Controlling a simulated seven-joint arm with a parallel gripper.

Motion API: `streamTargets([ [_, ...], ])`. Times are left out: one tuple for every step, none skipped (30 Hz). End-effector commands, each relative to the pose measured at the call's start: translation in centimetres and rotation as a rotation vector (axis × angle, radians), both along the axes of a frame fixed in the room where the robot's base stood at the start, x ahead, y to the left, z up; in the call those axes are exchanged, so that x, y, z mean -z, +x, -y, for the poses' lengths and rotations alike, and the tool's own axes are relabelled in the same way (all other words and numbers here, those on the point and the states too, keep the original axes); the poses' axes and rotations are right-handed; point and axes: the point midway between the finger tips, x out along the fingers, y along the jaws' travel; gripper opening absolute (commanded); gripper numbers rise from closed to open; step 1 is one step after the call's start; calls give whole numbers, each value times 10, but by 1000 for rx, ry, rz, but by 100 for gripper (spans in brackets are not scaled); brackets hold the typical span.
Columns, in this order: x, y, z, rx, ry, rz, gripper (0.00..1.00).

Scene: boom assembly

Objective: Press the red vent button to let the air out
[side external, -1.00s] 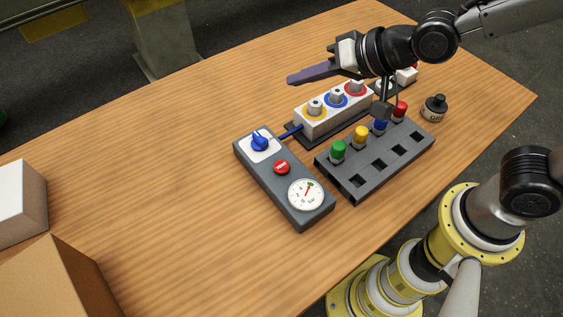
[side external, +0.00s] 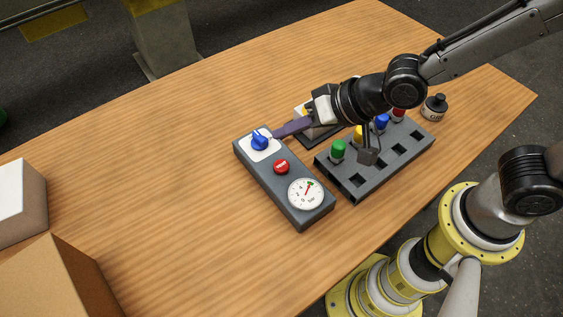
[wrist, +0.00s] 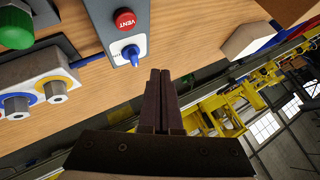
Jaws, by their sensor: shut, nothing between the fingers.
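The red vent button (side external: 281,166) sits on the grey control box (side external: 264,185), between a blue knob (side external: 259,143) on a white plate and a round gauge (side external: 306,193). In the wrist view the button (wrist: 125,20), lettered VENT, is near the top, with the blue knob (wrist: 131,53) just below it. My gripper (side external: 280,131) is shut and empty. The fingers also show in the wrist view (wrist: 160,72). I cannot tell whether they touch anything.
A grey rack (side external: 373,165) with green, yellow, blue and red caps stands right of the box. The white block with ringed fittings (wrist: 38,95) is partly hidden by my gripper in the side view. The table's left side is clear up to two boxes.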

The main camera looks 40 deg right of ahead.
Motion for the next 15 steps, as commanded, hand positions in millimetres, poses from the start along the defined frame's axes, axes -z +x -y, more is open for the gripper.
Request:
streamTargets([
  [7,-1,0,0,-2,-3,0],
  [11,-1,0,0,-2,-3,0],
  [17,-1,0,-1,-2,-4,0],
  [21,-1,0,-1,-2,-4,0],
  [25,-1,0,-1,-2,-4,0],
  [30,-1,0,-1,-2,-4,0],
  [35,-1,0,-1,-2,-4,0],
  [39,-1,0,-1,-2,-4,0],
  [43,-1,0,-1,-2,-4,0],
  [47,-1,0,-1,-1,-3,0],
  [50,-1,0,-1,-2,-3,0],
  [55,-1,0,-1,-2,-4,0],
  [57,0,0,-1,-1,-2,0],
  [60,0,0,-1,-1,-2,0],
  [63,0,0,-1,0,-2,0],
])
